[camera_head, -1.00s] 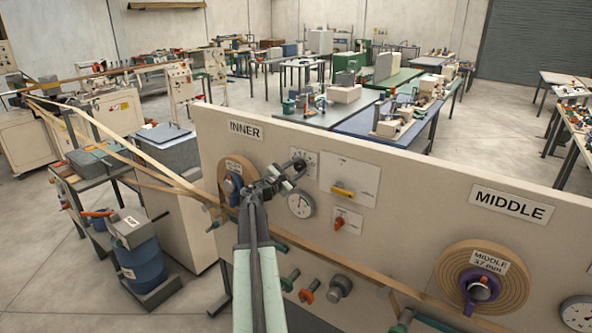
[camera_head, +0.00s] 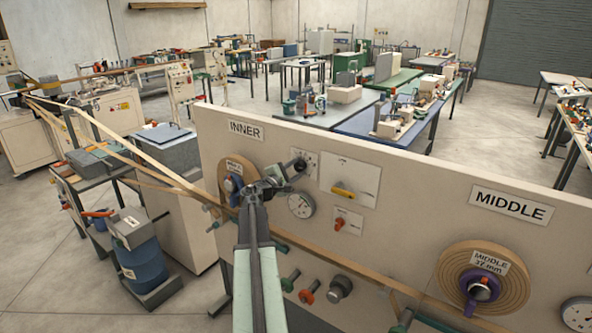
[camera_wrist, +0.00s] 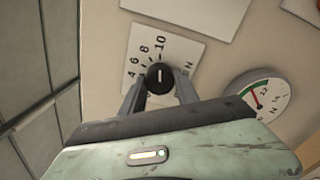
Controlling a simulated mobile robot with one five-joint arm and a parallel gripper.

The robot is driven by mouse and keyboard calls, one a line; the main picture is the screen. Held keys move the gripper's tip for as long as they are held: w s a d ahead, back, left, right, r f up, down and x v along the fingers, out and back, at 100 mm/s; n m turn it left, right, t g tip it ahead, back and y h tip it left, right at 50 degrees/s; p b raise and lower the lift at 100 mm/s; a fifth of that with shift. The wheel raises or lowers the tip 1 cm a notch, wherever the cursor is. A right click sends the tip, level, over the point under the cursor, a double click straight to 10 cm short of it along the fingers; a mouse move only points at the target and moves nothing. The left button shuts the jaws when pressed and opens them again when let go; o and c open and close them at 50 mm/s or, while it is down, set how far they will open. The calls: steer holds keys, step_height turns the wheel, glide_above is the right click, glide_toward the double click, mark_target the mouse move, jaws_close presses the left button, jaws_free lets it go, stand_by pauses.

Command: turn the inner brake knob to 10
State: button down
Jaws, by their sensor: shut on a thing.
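The inner brake knob is the black round knob (camera_wrist: 160,76) on a white dial plate (camera_wrist: 183,53) in the wrist view. Its white line points up the picture, toward the 10 end of the scale. The exact tick is hard to read. My gripper (camera_wrist: 160,86) is shut on the knob, one finger at each side. In the head view my gripper (camera_head: 284,177) reaches the knob (camera_head: 299,165) under the INNER sign (camera_head: 246,129). The fingers hide the lower part of the dial.
The inner tape roll (camera_head: 233,170) is at the left. A yellow handle (camera_head: 343,190) and a red knob (camera_head: 340,224) are farther right. Tan tape runs below my gripper.

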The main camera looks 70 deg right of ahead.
steer(key=c, duration=0.9)
jaws_free()
steer(key=v, duration=0.7)
steer(key=shift+w+a, duration=0.15)
steer(key=shift+a, duration=0.2)
